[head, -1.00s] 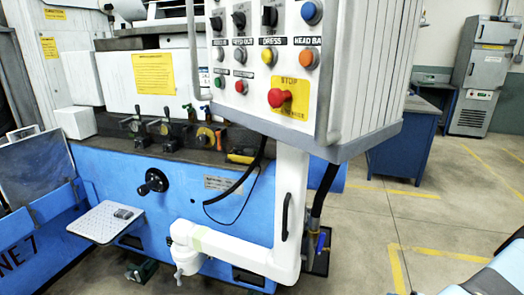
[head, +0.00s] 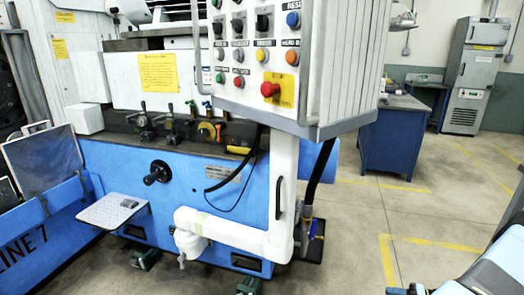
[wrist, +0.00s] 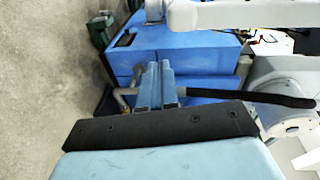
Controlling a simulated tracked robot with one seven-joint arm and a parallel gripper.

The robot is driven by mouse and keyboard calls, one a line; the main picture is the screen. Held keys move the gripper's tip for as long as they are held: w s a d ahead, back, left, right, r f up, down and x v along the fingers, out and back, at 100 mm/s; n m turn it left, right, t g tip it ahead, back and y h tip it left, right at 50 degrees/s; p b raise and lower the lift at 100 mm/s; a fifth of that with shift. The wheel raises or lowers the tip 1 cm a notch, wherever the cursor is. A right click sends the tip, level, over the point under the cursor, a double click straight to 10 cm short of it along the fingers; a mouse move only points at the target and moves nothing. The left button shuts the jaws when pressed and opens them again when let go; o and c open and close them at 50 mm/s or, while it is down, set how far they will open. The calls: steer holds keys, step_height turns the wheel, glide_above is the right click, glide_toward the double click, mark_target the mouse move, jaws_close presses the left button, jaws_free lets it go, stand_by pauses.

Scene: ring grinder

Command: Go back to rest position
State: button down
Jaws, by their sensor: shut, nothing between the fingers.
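My gripper (wrist: 157,68) shows in the wrist view as two slim blue fingers close together, beyond a dark strip and a pale blue body. The fingers are shut and hold nothing. They point toward the blue machine base (wrist: 185,45), and I cannot tell how far off it is. In the head view the fingers do not show. A pale blue and black part at the lower right edge looks like my own arm.
The grinder's control panel (head: 262,60) hangs in front on a white support arm (head: 235,232). A handwheel (head: 157,173) and a small shelf (head: 113,211) jut from the blue machine. A blue desk (head: 390,135) and grey cabinet (head: 474,80) stand behind. Floor (head: 350,215) on the right is clear.

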steer(key=w+a+r+n+g+h, duration=0.1)
steer(key=w+a+r+g+h, duration=0.15)
steer(key=r, duration=0.85)
steer(key=w+a+r+n+g+h, duration=0.1)
steer(key=w+a+r+n+g, duration=0.2)
steer(key=r, duration=0.8)
steer(key=w+a+r+g+h, duration=0.25)
steer(key=a+r, duration=0.25)
steer(key=r, duration=0.6)
steer(key=s+a+r+h, duration=0.2)
steer(key=a+r, duration=0.3)
steer(key=r, duration=0.3)
steer(key=s+a+r+h, duration=0.2)
steer(key=a+r, duration=0.4)
steer(key=r, duration=0.2)
steer(key=s+a+r+t+h, duration=0.1)
steer(key=s+a+r+t, duration=0.1)
steer(key=s+a+r, duration=0.2)
steer(key=s+a+r+t+h, duration=0.1)
steer(key=s+a+r, duration=0.3)
steer(key=s, duration=0.6)
steer(key=s+a+r+n+t+h, duration=0.1)
steer(key=s+a+r+t+h, duration=0.1)
steer(key=s+a+r, duration=0.2)
steer(key=s+r, duration=0.2)
steer(key=s, duration=0.1)
steer(key=shift+s+a+r+t, duration=0.2)
steer(key=shift+s+a+t, duration=0.1)
steer(key=shift+s+a, duration=0.05)
